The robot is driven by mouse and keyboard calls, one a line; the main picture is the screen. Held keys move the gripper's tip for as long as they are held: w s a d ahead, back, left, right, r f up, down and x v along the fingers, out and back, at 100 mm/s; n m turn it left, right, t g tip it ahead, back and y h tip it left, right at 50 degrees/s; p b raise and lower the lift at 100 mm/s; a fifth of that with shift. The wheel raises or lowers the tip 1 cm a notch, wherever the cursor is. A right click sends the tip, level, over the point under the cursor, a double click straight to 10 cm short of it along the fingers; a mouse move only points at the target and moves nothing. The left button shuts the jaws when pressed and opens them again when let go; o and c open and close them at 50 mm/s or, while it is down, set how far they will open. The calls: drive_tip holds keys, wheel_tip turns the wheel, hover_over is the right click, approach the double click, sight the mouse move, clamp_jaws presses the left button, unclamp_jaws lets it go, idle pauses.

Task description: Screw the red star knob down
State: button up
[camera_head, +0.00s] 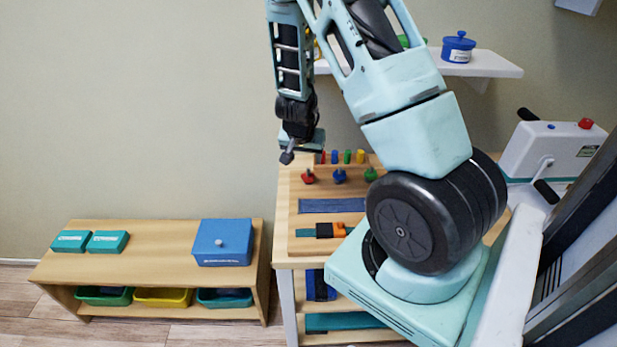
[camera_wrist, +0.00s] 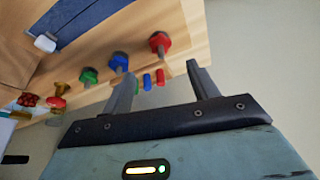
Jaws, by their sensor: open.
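The red star knob (camera_head: 308,177) stands on its stem at the left end of a row of three knobs on the wooden exercise bench (camera_head: 288,215). In the wrist view the red star knob (camera_wrist: 159,42) is upper centre, just beyond the fingertips. My gripper (camera_head: 287,157) hangs above and slightly left of it in the head view. In the wrist view my gripper (camera_wrist: 162,70) has its two fingers apart with nothing held between them. The knob is not touched as far as I can see; its base is partly hidden.
A blue knob (camera_head: 340,177) and a green knob (camera_head: 371,174) stand to the right. Several coloured pegs (camera_head: 347,157) stand behind. A low bench (camera_head: 150,262) with a blue box (camera_head: 222,242) is at left. A wall shelf (camera_head: 485,66) is above right.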

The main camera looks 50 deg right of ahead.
sight(308, 176)
drive_tip(key=x, duration=1.1)
drive_tip(key=c, duration=1)
